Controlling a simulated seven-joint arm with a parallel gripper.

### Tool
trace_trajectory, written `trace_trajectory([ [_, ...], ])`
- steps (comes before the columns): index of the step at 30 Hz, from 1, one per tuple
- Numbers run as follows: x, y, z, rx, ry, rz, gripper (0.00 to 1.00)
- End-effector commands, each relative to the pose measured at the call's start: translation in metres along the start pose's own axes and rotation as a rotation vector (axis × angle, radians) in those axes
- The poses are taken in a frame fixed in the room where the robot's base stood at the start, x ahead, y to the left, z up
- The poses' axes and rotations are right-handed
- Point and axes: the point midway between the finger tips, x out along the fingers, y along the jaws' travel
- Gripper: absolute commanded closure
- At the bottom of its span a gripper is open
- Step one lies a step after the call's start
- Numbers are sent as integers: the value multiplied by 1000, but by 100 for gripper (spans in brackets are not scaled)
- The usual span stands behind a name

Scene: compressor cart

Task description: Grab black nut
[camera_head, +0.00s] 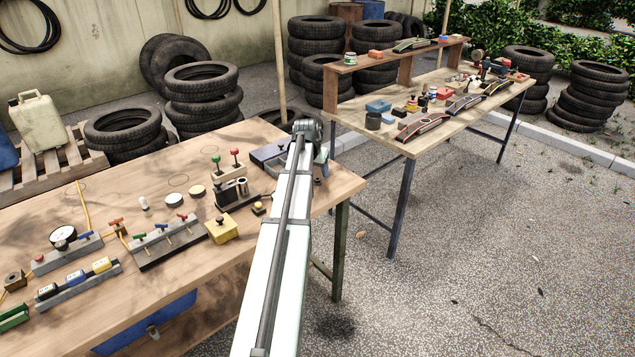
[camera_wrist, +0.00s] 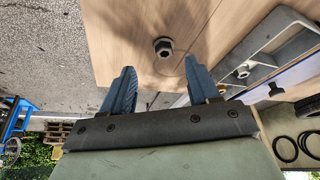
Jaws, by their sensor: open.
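A dark, nearly black nut (camera_wrist: 163,47) with a lighter centre lies on the bare wooden table top near its edge, in the wrist view. My gripper (camera_wrist: 160,65) is open with its two blue fingers apart. In the picture the nut shows between and just beyond the fingertips, with nothing held. I cannot tell the height of the fingers above it. In the head view my arm reaches over the table's right end, and the blue fingers (camera_head: 322,164) show partly there.
A grey tray (camera_wrist: 268,45) beside the nut holds a lighter nut (camera_wrist: 242,72); a black knob (camera_wrist: 275,89) is near it. Valve blocks (camera_head: 165,240), a yellow block (camera_head: 221,229) and a gauge (camera_head: 63,237) stand left of my arm. A second bench (camera_head: 440,130) stands behind, right.

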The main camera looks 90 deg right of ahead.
Motion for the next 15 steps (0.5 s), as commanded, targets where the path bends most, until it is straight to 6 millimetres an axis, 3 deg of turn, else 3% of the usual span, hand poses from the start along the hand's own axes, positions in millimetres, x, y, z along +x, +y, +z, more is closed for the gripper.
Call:
trace_trajectory([
  [7,12,-2,-1,-1,-1,0,40],
  [15,46,-6,-2,-1,-1,0,40],
])
